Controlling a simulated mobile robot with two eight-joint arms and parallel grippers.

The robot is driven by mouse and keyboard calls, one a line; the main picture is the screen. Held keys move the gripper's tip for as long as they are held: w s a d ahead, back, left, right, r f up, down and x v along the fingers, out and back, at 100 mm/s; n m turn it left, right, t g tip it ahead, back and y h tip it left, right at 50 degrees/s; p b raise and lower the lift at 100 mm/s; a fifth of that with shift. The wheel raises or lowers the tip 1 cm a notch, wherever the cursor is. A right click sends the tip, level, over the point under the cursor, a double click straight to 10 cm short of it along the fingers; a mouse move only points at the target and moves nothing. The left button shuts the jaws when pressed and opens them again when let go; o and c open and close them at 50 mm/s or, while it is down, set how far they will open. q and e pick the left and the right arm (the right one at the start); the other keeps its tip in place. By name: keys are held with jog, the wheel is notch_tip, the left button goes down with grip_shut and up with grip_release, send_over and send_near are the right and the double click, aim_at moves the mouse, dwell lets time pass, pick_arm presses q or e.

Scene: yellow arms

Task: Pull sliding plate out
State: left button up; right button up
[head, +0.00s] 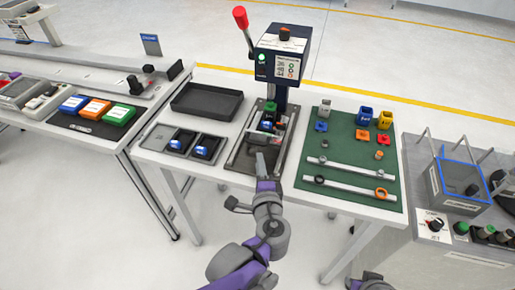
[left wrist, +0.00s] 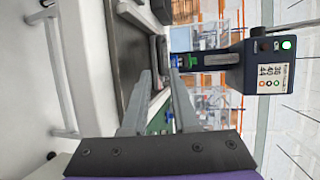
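The sliding plate (head: 243,157) is a dark plate in a light frame, set under the press (head: 281,50) on the white table. A fixture with blue and green parts (head: 268,121) sits on it below the press head. My left gripper (head: 262,158) is over the near part of the plate, pointing toward the fixture. In the left wrist view the two grey fingers (left wrist: 160,78) stand apart, with a grey bar-like part (left wrist: 158,48) just beyond the tips. I cannot tell whether they touch it. My right gripper is out of view.
A green mat (head: 338,187) with rails and several small coloured parts lies right of the plate. A black tray (head: 206,102) and two small bins (head: 206,147) are on the left. The press lever (head: 241,18) has a red knob. A grey station (head: 463,190) stands at the right.

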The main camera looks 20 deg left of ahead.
pick_arm(q)
jog(key=x, duration=0.8)
jog(key=shift+w+a+f+b, duration=0.1)
jog(key=shift+w+a+b, duration=0.05)
jog(key=shift+w+b, duration=0.2)
grip_shut()
dwell(0.9)
